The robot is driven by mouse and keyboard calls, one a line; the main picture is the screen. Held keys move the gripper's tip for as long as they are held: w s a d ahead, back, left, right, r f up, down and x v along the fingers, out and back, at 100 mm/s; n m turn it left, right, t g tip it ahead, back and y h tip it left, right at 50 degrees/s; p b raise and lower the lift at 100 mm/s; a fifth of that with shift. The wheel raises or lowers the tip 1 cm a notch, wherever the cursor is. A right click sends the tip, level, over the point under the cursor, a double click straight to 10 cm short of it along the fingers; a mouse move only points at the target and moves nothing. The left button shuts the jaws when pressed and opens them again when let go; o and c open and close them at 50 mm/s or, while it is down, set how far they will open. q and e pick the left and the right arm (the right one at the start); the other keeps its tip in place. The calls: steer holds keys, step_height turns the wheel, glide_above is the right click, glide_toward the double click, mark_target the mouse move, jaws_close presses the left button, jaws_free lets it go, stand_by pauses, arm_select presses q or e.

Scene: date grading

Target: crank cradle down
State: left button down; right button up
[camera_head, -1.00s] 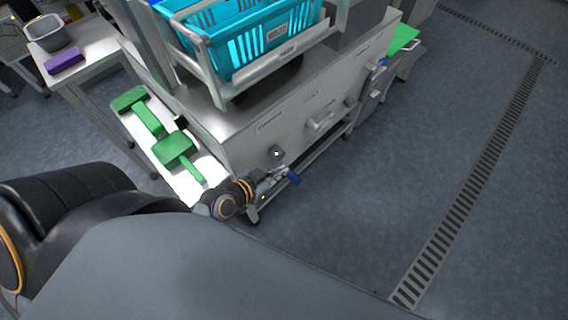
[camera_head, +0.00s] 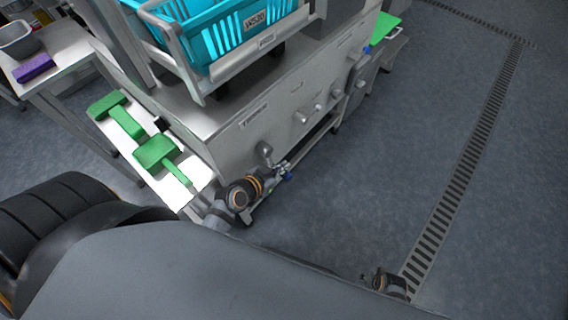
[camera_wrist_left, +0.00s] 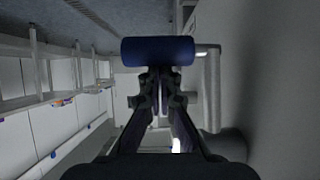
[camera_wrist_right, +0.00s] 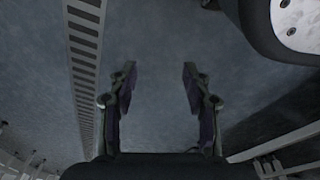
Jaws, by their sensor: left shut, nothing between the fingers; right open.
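The grey metal cradle (camera_head: 187,62) holds a teal crate (camera_head: 232,38) with slotted sides on top of the steel machine. The crank (camera_head: 265,150) is on the machine's front, with a blue handle (camera_head: 287,177). My left gripper (camera_head: 277,169) is at this handle. In the left wrist view the blue handle (camera_wrist_left: 158,51) lies crosswise just past the tips of my left gripper (camera_wrist_left: 158,88), which is shut and empty. I cannot tell whether they touch. My right gripper (camera_wrist_right: 158,85) is open and empty over bare floor.
Green tools (camera_head: 157,152) lie on a white side shelf (camera_head: 200,174) left of the crank. A side table with a grey tub (camera_head: 18,42) and a purple block (camera_head: 35,68) stands at upper left. Open floor with a drain grate (camera_head: 462,165) lies to the right.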

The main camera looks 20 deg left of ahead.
arm_select(q)
steer(key=shift+r, duration=0.1)
steer(key=p, duration=0.1)
steer(key=s+p, duration=0.1)
steer(key=p, duration=0.1)
steer(key=shift+s+a+f+g, duration=0.1)
steer(key=shift+a+f+g, duration=0.1)
steer(key=shift+g, duration=0.1)
steer(key=shift+s+f, duration=0.35)
arm_select(e)
steer(key=s+f, duration=0.1)
steer(key=s, duration=0.2)
steer(key=s+d+f, duration=0.1)
steer(key=s, duration=0.1)
steer(key=shift+s+f, duration=0.1)
steer(key=shift+f, duration=0.2)
arm_select(q)
steer(key=w+r+p, duration=0.4)
steer(key=d+v, duration=0.1)
steer(key=v, duration=0.8)
steer(key=shift+s+p, duration=0.35)
steer(key=shift+s, duration=0.05)
arm_select(e)
steer(key=s+d, duration=0.1)
steer(key=s, duration=0.7)
steer(key=shift+d+r, duration=0.15)
steer(key=shift+d, duration=0.2)
